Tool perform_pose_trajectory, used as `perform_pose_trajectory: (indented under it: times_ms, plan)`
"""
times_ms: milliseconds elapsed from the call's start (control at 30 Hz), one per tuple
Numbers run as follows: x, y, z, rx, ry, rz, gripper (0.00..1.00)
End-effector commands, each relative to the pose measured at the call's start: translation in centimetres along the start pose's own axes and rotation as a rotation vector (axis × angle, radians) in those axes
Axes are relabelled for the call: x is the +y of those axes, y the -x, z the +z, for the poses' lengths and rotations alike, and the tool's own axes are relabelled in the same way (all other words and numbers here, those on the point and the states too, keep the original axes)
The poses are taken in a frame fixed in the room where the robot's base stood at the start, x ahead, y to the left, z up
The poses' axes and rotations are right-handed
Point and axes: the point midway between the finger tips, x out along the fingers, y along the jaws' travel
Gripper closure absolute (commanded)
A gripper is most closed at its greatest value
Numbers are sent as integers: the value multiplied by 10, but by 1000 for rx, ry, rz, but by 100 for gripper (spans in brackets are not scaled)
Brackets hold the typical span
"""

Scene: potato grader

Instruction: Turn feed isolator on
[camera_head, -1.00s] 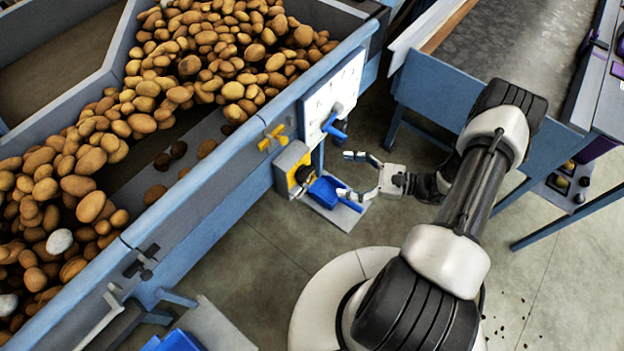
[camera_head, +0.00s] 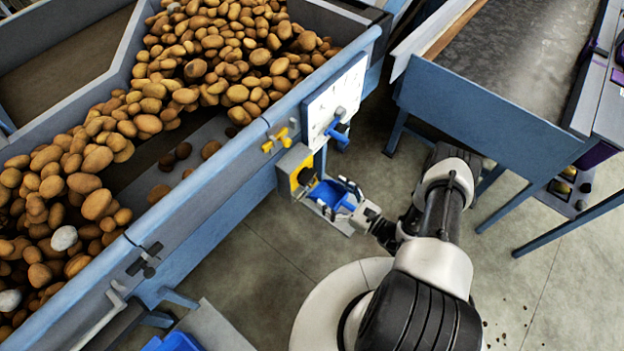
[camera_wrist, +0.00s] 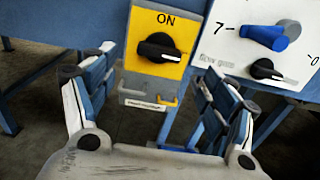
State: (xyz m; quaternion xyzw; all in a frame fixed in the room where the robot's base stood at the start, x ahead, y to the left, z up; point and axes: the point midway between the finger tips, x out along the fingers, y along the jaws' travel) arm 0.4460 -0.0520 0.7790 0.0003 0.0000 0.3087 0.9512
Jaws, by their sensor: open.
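The feed isolator (camera_wrist: 172,62) is a yellow plate with a black rotary knob (camera_wrist: 160,47) on a grey box. "ON" is printed above the knob, whose grip lies roughly crosswise in the wrist view. In the head view the isolator (camera_head: 299,176) sits low on the blue frame side, partly seen edge-on. My gripper (camera_wrist: 157,70) is open and empty, its fingers framing the isolator from left and right, apart from the knob.
A white panel (camera_wrist: 240,62) with a blue lever (camera_wrist: 265,38) and a small black knob (camera_wrist: 266,70) is right of the isolator. A yellow valve handle (camera_head: 277,141) is above. A conveyor (camera_head: 470,105) stands to the right over open floor.

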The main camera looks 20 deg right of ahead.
Motion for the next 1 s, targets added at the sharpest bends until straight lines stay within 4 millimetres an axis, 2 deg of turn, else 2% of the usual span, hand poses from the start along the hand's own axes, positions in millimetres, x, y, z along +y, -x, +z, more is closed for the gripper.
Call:
perform_pose_trajectory:
  times_ms: [33, 200, 400, 600, 833, 1000]
  plan:
    - [2, -13, -1, 0, 2, 8, 22]
    - [1, -48, 0, 0, 2, 6, 22]
    - [1, -76, -1, 0, 2, 3, 22]
    - [0, -87, 0, 0, 0, 0, 22]
    - [0, -87, 0, 0, 0, 0, 22]
    - [0, -87, 0, 0, 0, 0, 32]
